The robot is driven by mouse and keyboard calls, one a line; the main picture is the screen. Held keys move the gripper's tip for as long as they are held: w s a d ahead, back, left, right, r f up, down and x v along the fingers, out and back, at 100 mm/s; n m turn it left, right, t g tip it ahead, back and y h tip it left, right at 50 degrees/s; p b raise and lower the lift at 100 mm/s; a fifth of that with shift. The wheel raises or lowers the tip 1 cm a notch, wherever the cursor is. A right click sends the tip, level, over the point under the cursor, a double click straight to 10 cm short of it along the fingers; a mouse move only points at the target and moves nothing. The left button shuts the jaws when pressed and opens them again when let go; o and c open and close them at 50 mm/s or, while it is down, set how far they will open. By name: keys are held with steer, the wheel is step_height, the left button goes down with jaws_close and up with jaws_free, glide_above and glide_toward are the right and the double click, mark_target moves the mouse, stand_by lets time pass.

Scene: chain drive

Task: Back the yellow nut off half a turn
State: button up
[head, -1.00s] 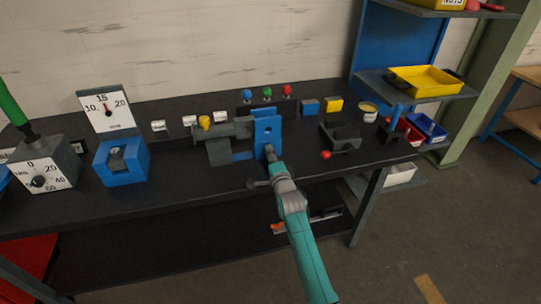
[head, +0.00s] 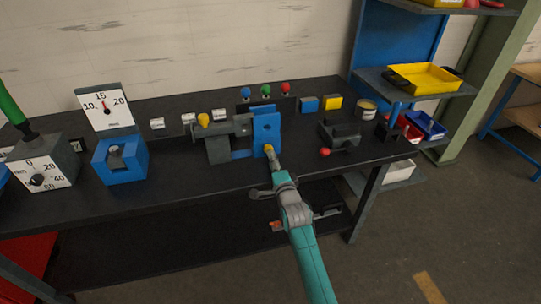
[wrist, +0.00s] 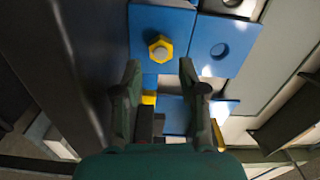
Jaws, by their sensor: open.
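The yellow nut (wrist: 160,48) is a hexagon on a grey bolt end, set on the face of a blue block (wrist: 143,22) in the wrist view. In the head view the nut (head: 268,149) shows as a small yellow spot on the upright blue plate (head: 266,128). My gripper (wrist: 160,70) is open and empty. Its two fingers stand left and right of the nut's line, and the nut shows just past the fingertips, apart from both. In the head view my gripper (head: 273,161) is close in front of the plate.
A grey vise-like fixture (head: 217,150) adjoins the blue plate on the left. A dark block with a red-knobbed lever (head: 325,152) stands to the right. A blue block (head: 120,160) sits further left. The bench front between them is clear.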

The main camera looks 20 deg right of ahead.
steer(key=s, duration=0.7)
